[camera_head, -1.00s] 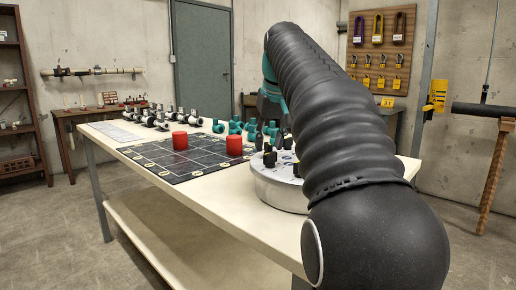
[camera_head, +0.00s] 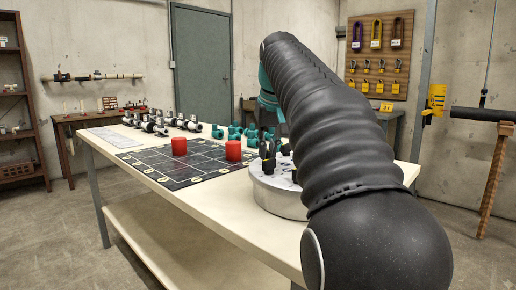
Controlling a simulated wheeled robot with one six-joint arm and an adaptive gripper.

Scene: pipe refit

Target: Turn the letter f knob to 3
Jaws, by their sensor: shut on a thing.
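A round white-topped base with a metal side (camera_head: 280,199) stands on the near right part of the table. Several dark upright knobs stand on its top. Their letters and numbers are too small to read, so I cannot pick out the f knob or its setting. My gripper (camera_head: 268,154) is small and partly hidden behind my arm, at the left part of the base's top. It is down among the knobs and shut on one of them; which letter it bears cannot be told. My arm hides the right part of the base.
A black gridded board (camera_head: 190,168) with two red cylinders (camera_head: 233,150) lies left of the base. Teal fittings (camera_head: 235,131) and grey-and-black pipe fittings (camera_head: 150,122) stand behind. The table's front left strip (camera_head: 190,205) is bare.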

